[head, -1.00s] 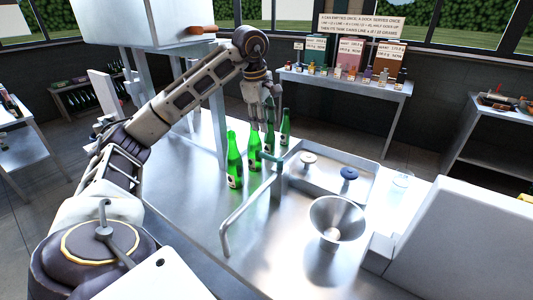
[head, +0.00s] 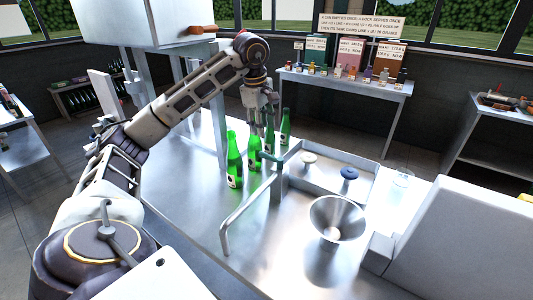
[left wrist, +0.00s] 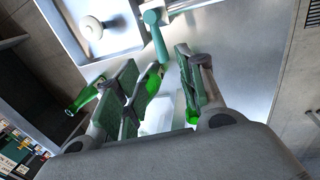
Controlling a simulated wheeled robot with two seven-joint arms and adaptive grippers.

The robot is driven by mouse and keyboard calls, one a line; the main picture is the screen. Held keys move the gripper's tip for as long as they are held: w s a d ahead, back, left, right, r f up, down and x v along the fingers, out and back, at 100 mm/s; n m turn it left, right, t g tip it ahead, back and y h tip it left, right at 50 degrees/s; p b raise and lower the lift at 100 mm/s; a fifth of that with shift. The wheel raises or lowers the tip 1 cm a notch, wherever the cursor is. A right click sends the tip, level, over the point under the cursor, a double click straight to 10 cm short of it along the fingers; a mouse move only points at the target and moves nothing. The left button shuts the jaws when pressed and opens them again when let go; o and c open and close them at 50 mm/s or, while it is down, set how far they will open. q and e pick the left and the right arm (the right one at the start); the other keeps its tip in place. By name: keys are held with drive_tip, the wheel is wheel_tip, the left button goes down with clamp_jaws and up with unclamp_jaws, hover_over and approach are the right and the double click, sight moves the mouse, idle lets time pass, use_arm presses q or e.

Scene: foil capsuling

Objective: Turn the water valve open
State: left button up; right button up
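A teal lever (head: 271,157) sits on the bent metal pipe (head: 238,215) at the sink's left edge. I take it as the water valve; the lever also shows in the left wrist view (left wrist: 157,38). My left gripper (head: 264,128) points down above the green bottles, just behind the lever. In the left wrist view the fingers (left wrist: 160,85) are apart with no object clamped between them. The lever's end lies just beyond the fingertips, and I see no contact. My right gripper is in neither view.
Several green bottles (head: 234,165) stand close beside and under my left gripper. A shallow sink tray (head: 325,183) holds a white knob (head: 309,158) and a blue knob (head: 349,173). A metal funnel (head: 335,218) stands in front. The bench's front left is clear.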

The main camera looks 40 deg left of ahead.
use_arm(q)
hover_over(266, 155)
drive_tip(key=s, duration=0.1)
wheel_tip(266, 155, down, 5)
drive_tip(key=f, duration=0.5)
drive_tip(key=shift+w, duration=0.4)
drive_tip(key=shift+w+f, duration=0.15)
drive_tip(key=shift+f, duration=0.8)
drive_tip(key=c, duration=0.4)
clamp_jaws()
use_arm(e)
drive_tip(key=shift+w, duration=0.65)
